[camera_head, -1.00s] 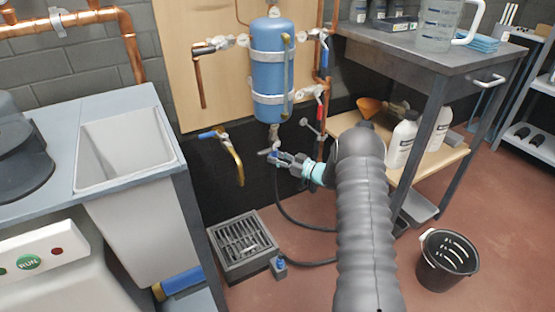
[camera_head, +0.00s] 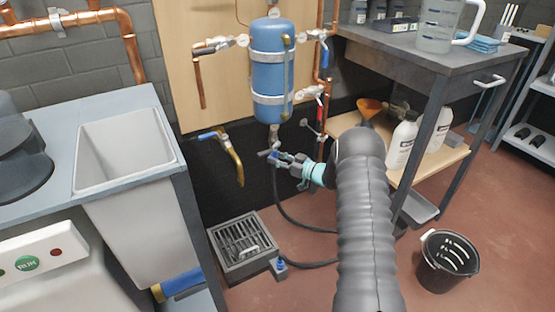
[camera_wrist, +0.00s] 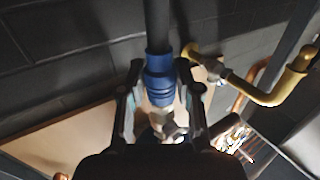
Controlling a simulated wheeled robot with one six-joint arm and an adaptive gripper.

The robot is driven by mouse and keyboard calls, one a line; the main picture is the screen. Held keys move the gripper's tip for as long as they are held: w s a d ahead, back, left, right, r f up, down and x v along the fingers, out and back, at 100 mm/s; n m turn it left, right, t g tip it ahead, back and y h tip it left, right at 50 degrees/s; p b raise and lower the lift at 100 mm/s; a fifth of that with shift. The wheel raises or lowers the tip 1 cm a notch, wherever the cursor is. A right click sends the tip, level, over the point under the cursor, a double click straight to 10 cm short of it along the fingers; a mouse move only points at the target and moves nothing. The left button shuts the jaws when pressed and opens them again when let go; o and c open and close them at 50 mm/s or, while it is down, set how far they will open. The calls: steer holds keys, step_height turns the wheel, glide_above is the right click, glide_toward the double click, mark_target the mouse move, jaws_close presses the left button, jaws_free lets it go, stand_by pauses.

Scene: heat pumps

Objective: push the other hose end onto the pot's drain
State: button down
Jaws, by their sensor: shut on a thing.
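The blue pot (camera_head: 272,70) hangs strapped to the wooden board, with its metal drain (camera_head: 274,138) pointing down below it. My gripper (camera_head: 284,157) is just under the drain, shut on the blue hose end (camera_wrist: 160,76). In the wrist view my gripper (camera_wrist: 160,92) has one finger on each side of the blue collar. The collar lines up with the metal drain fitting (camera_wrist: 164,118) and appears to meet it; how far it is pushed on cannot be told. The black hose (camera_head: 278,195) runs down to a blue fitting (camera_head: 281,264) at the floor drain.
The grated floor drain (camera_head: 243,247) lies below. A yellow pipe with a blue-handled valve (camera_head: 235,165) is left of my gripper. Copper pipes and a red-handled valve (camera_head: 320,112) are at the right, beside the workbench (camera_head: 430,55). A black bucket (camera_head: 447,262) stands on the floor.

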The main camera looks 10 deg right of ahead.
steer(key=shift+w+r, duration=0.1)
steer(key=shift+r, duration=0.4)
steer(key=c, duration=0.7)
jaws_free()
steer(key=shift+r, duration=0.1)
steer(key=shift+f, duration=0.25)
steer(key=shift+s+d, duration=0.25)
steer(key=shift+s, duration=0.05)
steer(key=v, duration=1.1)
steer(key=shift+s+d, duration=0.1)
steer(key=shift+d, duration=0.05)
